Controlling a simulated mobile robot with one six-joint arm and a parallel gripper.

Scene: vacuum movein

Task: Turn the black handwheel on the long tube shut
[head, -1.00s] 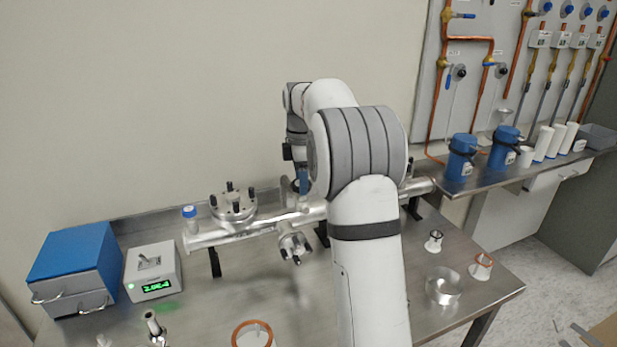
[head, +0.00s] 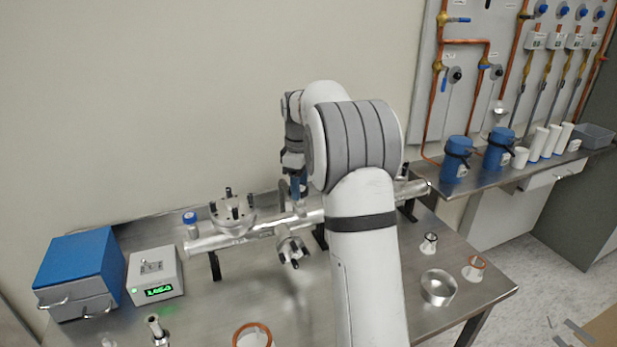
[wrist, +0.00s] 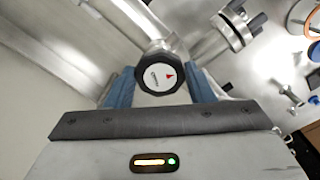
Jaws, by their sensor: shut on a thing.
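The black handwheel (wrist: 160,73) is in the middle of the wrist view, with a white face, a red mark and small lettering. My gripper (wrist: 160,86) is shut on it, with one blue finger on each side. In the head view my gripper (head: 298,186) is above the long tube, and my arm hides the handwheel and part of the tube. The long metal tube (head: 232,240) lies across the bench on dark supports. It also runs behind the handwheel in the wrist view.
A flanged port (head: 233,212) with upright bolts and a front flange (head: 292,250) stick out from the tube. A blue box (head: 78,270) and a gauge box (head: 155,275) with a green display stand at the left.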

